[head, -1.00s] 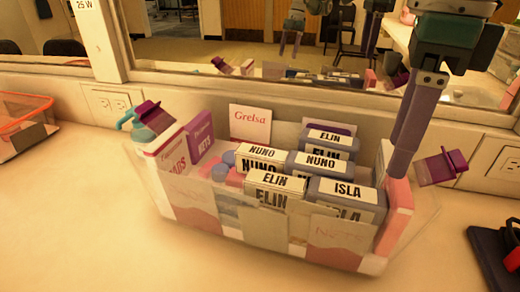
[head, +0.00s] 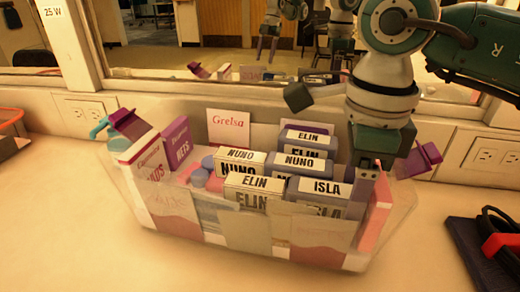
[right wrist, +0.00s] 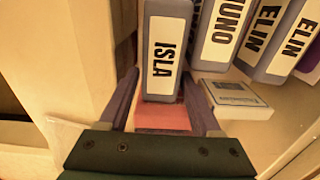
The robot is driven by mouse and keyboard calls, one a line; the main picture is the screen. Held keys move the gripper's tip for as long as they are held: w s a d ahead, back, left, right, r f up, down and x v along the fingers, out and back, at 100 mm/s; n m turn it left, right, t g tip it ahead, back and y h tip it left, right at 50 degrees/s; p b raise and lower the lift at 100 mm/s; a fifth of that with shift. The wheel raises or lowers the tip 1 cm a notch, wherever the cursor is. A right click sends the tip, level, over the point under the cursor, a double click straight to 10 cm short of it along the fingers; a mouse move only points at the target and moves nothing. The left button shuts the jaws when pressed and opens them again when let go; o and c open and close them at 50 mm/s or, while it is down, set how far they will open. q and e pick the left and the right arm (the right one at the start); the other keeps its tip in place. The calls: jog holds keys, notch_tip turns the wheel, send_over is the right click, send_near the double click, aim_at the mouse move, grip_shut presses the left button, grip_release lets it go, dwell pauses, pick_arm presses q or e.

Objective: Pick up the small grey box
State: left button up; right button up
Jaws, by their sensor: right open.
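Several grey boxes with white name labels stand in a clear bin (head: 385,245). The labels read ISLA (head: 318,187), ELIN (head: 253,185), NUNO (head: 240,156), a second NUNO (head: 298,162) and a second ELIN (head: 305,137). They look alike, so I cannot tell which is the small grey box. My right gripper (head: 363,188) points down at the bin's right end, beside the ISLA box. In the right wrist view its open fingers (right wrist: 161,78) lie either side of the near end of the ISLA box (right wrist: 165,50); contact is unclear. My left gripper is not in view.
The bin also holds cartons (head: 177,145) at left, a Grelsa card (head: 228,127) behind and a pink box (head: 375,215) at right. A mirror (head: 215,75) stands behind the counter. A black tray (head: 475,260) lies at right. The counter's front left (head: 70,230) is clear.

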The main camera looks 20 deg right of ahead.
grip_shut()
dwell(0.4)
